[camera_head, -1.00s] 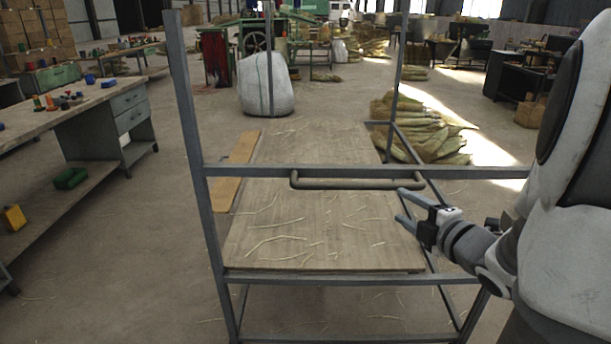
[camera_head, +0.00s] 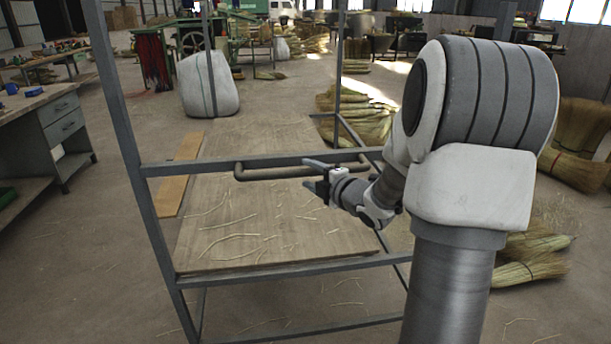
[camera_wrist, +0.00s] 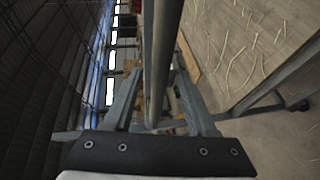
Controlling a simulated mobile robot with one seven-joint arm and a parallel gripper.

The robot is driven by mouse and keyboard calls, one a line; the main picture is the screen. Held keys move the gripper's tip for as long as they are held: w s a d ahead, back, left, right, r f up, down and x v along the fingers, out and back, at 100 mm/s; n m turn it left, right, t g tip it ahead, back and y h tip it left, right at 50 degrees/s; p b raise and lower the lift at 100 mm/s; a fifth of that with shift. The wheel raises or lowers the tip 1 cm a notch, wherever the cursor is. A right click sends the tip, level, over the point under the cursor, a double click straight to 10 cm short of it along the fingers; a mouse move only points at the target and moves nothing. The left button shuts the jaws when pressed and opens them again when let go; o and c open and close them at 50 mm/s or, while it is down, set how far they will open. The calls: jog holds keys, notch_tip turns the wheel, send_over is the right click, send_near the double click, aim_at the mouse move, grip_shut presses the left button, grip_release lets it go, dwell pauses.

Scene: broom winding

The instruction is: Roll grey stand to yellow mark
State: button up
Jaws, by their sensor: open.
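The grey stand (camera_head: 221,164) is a tall metal frame with a worn wooden shelf (camera_head: 270,235), standing upright in front of me. A grey handle bar (camera_head: 262,174) sticks out from its near crossbar. My gripper (camera_head: 312,170) is open at the right half of this handle. In the wrist view the bar (camera_wrist: 160,50) runs between the two open fingers (camera_wrist: 158,80), with gaps visible on both sides. A flat yellow-brown strip (camera_head: 180,172) shows on the floor left of the stand; I cannot tell if it is the yellow mark.
A workbench with drawers (camera_head: 62,128) stands at the left. A white sack (camera_head: 209,85) stands beyond the stand. Broom straw bundles (camera_head: 370,115) lie behind it, and more lie at the right (camera_head: 530,260). Floor between bench and stand is clear.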

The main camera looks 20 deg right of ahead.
jog(key=shift+x, duration=1.2)
grip_shut()
dwell(0.6)
